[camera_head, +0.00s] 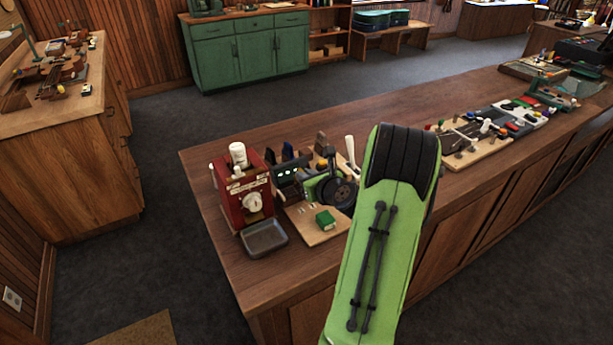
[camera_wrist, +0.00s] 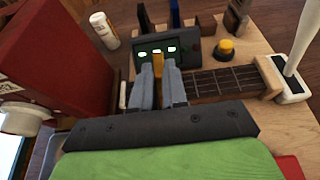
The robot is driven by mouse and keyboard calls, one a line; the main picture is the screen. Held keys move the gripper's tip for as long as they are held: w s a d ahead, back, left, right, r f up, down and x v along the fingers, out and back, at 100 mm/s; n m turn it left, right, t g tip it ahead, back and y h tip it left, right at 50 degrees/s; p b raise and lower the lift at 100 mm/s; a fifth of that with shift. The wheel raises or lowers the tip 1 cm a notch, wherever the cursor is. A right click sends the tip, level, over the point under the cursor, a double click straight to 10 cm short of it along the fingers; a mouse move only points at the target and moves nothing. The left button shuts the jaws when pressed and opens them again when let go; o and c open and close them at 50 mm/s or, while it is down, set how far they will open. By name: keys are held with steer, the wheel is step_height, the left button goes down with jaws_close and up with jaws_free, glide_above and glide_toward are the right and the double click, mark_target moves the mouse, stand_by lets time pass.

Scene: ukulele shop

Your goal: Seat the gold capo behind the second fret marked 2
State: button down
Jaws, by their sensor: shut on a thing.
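The gold capo (camera_wrist: 158,66) shows as a narrow gold piece between the fingertips of my gripper (camera_wrist: 159,64) in the wrist view. My gripper is shut on it. The fretted neck (camera_wrist: 222,82) lies on a pale wooden board, just right of my fingers. My fingers hide the neck's left part, and I cannot read a fret mark 2 or tell whether the capo touches the neck. A dark box (camera_wrist: 190,48) with lit green displays stands right behind the capo. In the head view my arm and wrist hide most of the neck, and the capo cannot be made out.
A red machine (camera_head: 240,192) with a white knob stands left of the board, with a grey tray (camera_head: 264,239) in front. A yellow button (camera_wrist: 226,46) and a white-handled tool (camera_wrist: 297,45) are near the neck.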

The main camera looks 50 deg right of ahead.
steer(key=shift+f+b, duration=0.4)
steer(key=shift+f, duration=0.15)
steer(key=c, duration=1.4)
jaws_free()
steer(key=shift+c, duration=0.2)
steer(key=shift+s, duration=0.1)
steer(key=shift+v, duration=5.45)
steer(key=shift+r, duration=0.1)
